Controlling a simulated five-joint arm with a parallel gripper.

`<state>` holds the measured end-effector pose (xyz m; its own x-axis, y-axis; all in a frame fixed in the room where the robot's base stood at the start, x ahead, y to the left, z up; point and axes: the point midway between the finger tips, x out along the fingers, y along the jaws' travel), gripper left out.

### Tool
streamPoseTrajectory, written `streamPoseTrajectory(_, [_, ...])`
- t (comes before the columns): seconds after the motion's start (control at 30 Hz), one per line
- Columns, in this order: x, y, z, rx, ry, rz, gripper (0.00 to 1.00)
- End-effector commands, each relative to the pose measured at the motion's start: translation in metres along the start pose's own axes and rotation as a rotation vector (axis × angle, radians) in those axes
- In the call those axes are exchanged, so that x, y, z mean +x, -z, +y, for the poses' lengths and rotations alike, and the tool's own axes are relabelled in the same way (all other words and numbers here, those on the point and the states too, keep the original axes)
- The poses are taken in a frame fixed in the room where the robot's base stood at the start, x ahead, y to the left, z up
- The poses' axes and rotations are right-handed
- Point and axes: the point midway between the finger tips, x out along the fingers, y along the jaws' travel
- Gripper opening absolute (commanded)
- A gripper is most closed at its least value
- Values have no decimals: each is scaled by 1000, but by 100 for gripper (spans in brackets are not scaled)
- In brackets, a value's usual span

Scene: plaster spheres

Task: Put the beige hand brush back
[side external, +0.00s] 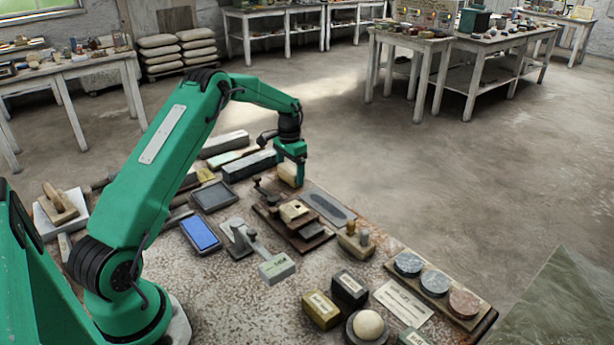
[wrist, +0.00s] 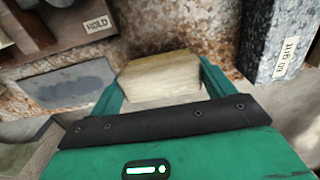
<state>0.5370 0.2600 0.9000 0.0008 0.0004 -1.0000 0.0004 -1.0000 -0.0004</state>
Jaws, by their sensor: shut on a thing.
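My gripper (side external: 292,160) is at the back of the work table, pointing down. It is shut on a beige block-like thing (side external: 287,174), which I take to be the beige hand brush. In the wrist view the brush (wrist: 158,72) lies between the two green fingers of my gripper (wrist: 158,82). Its top shows, pale and streaked; its underside is hidden. I cannot tell whether it touches the table.
A wooden stand (side external: 295,222) with blocks is in front of my gripper, beside a dark oval pad (side external: 329,207). A long dark block (side external: 249,166) lies close left. A white sphere (side external: 368,325) and a board with three discs (side external: 477,320) are at the right.

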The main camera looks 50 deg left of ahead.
Motion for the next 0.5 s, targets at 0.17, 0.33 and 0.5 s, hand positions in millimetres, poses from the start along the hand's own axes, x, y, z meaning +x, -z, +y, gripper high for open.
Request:
streamPoseTrajectory(0.17, [0, 0, 0, 0, 0, 0, 63])
streamPoseTrajectory(0.33, [2, 0, 0, 0, 0, 0, 63])
streamPoseTrajectory(0.5, [3, 0, 0, 0, 0, -1, 100])
